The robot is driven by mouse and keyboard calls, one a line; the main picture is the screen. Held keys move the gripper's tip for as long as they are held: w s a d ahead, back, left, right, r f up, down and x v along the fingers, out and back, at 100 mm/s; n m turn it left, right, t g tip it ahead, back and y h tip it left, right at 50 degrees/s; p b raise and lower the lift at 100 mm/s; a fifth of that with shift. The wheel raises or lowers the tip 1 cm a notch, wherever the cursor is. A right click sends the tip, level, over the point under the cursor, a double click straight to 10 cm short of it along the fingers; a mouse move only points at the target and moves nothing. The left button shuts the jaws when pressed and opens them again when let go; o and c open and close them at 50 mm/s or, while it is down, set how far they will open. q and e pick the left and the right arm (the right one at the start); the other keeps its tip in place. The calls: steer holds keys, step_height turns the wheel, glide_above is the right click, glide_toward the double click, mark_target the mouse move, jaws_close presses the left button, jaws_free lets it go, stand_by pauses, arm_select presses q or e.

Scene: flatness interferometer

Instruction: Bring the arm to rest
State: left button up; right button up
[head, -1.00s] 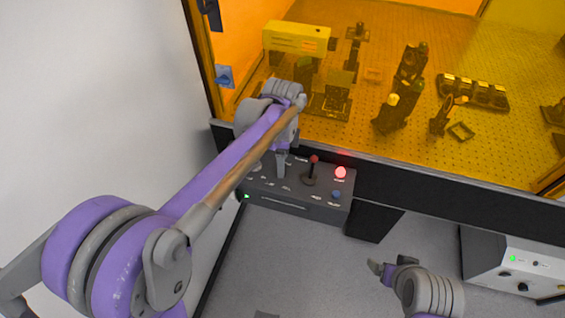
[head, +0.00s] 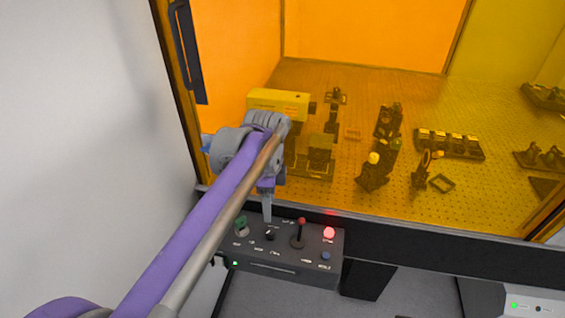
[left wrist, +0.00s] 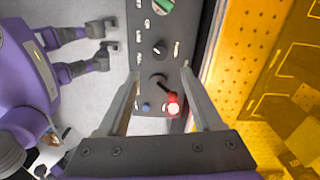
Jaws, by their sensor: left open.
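My left arm comes in from the left, and its gripper (head: 267,207) points down over the dark control panel (head: 272,268). The gripper is open and empty. In the left wrist view its fingers (left wrist: 161,74) stand apart, with the panel (left wrist: 142,66) showing between them. The panel carries a green knob (head: 241,225), a black knob (head: 269,234), a red-tipped lever (head: 299,234), a lit red button (head: 329,232) and a blue button (head: 325,256). In the head view the fingertips appear just above the black knob; I cannot tell the exact gap. My right gripper is not in view.
Behind the panel, an amber enclosure (head: 360,30) holds a perforated optical table (head: 300,190) with a yellow box (head: 279,103) and several dark mounts. A light box (head: 525,304) with a green lamp sits at lower right. A white wall (head: 70,130) is at the left.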

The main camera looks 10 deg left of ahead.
arm_select(q)
steer(key=s+a+f+n+t, duration=0.2)
steer(key=s+f+n, duration=0.3)
steer(key=s+n, duration=0.3)
steer(key=s+a+f+n+t, duration=0.2)
steer(key=s+f+n, duration=0.4)
steer(key=s, duration=0.6)
steer(key=n+t, duration=0.1)
steer(key=n, duration=0.1)
steer(key=shift+s+a+n, duration=0.15)
steer(key=shift+a+n, duration=0.15)
steer(key=shift+a, duration=0.1)
stand_by(0.6)
